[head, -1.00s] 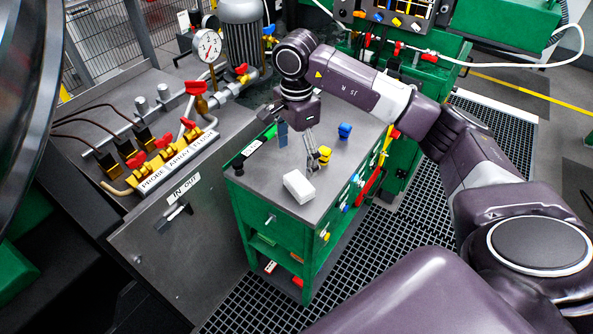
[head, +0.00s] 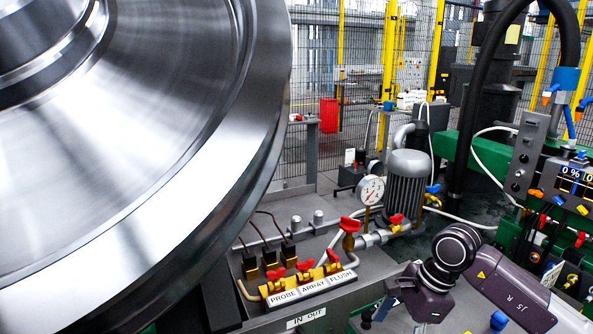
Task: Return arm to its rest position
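My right arm (head: 510,295) comes in from the lower right of the head view, dark purple, bent at a round joint (head: 457,247). Its gripper (head: 426,302) hangs down above the grey top of the green cart at the bottom edge. My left arm and gripper are not in view.
A large shiny rail wheel (head: 130,150) fills the left. Beside it are a valve manifold (head: 308,285) with red handles, a pressure gauge (head: 371,190) and a grey motor (head: 407,190). A small blue object (head: 498,320) lies near my gripper. Mesh fencing stands behind.

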